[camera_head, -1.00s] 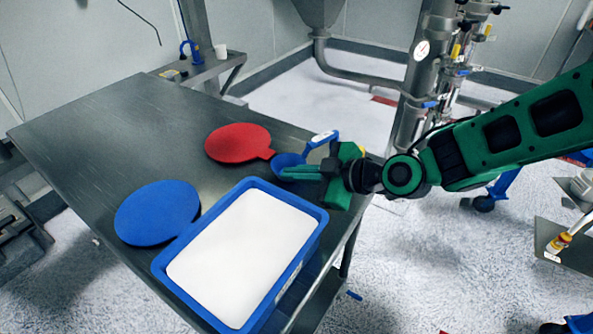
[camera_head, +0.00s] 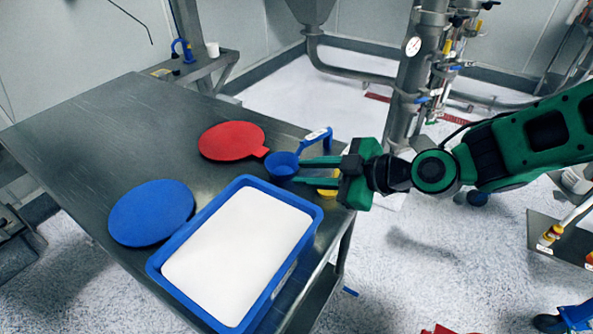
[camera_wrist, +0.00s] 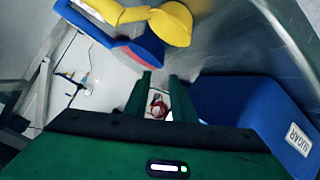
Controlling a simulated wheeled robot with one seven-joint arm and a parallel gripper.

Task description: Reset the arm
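My gripper (camera_head: 297,171) is at the right edge of the table, its two green fingers pointing left and standing apart with nothing seen between them. In the wrist view the fingertips (camera_wrist: 161,77) also show a gap. A blue scoop (camera_head: 282,165) with a raised handle stands just beyond the fingertips; I cannot tell from the head view whether they touch it. In the wrist view the blue scoop (camera_wrist: 145,52) lies above the fingertips, beside a yellow scoop (camera_wrist: 172,22). Part of the yellow scoop (camera_head: 328,192) shows below the fingers in the head view.
A blue tub (camera_head: 317,222) of white powder stands at the table's front edge; its SUGAR label shows in the wrist view (camera_wrist: 298,139). A red disc (camera_head: 232,141) and a blue disc (camera_head: 151,212) lie on the metal table (camera_head: 95,130). Pipes (camera_head: 408,90) stand behind my arm.

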